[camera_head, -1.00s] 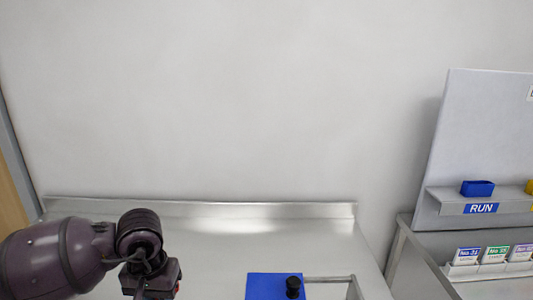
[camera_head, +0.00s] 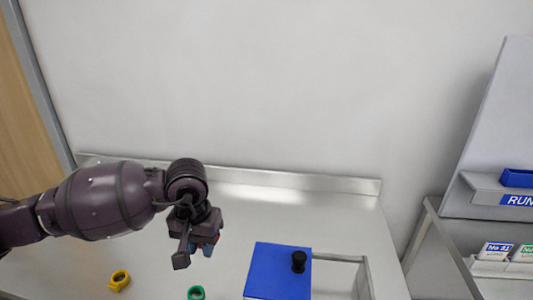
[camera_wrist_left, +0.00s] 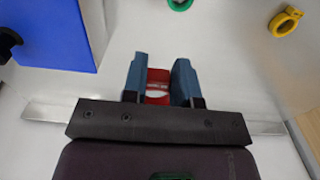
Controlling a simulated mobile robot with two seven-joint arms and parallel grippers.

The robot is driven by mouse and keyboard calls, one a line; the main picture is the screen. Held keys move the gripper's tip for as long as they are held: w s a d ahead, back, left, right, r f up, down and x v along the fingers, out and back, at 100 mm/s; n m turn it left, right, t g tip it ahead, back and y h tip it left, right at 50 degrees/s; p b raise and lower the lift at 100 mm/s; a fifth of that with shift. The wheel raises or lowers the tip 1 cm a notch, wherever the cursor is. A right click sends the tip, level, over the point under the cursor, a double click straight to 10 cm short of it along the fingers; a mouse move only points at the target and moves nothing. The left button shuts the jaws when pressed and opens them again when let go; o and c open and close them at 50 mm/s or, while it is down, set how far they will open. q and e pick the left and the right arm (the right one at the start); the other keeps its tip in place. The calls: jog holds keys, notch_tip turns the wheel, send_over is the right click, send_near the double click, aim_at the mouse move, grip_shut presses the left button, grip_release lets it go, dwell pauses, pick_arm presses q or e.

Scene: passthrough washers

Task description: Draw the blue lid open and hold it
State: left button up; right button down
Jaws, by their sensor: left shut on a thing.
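The blue lid (camera_head: 272,277) with its black knob (camera_head: 298,262) lies at the bottom centre of the head view. The lid also shows at the upper left of the left wrist view (camera_wrist_left: 55,32), with the knob (camera_wrist_left: 7,42) at the edge. My left gripper (camera_head: 205,247) is to the left of the lid, apart from it. In the left wrist view its two blue-grey fingers (camera_wrist_left: 159,82) are shut on a red ring-like piece (camera_wrist_left: 157,88), partly hidden between them. My right gripper is not in view.
A yellow ring (camera_head: 119,280) and a green ring (camera_head: 195,293) lie on the metal bench (camera_head: 240,205). A metal frame (camera_head: 362,277) extends right of the lid. A RUN panel (camera_head: 500,190) with label cards (camera_head: 497,251) stands far right. The bench behind the lid is clear.

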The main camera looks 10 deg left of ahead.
pick_arm(q)
jog(key=d+r+m, duration=0.6)
jog(key=d, duration=0.5)
jog(key=shift+s+r, duration=0.2)
jog(key=shift+s, duration=0.2)
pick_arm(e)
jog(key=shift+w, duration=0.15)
pick_arm(q)
jog(key=shift+d, duration=0.2)
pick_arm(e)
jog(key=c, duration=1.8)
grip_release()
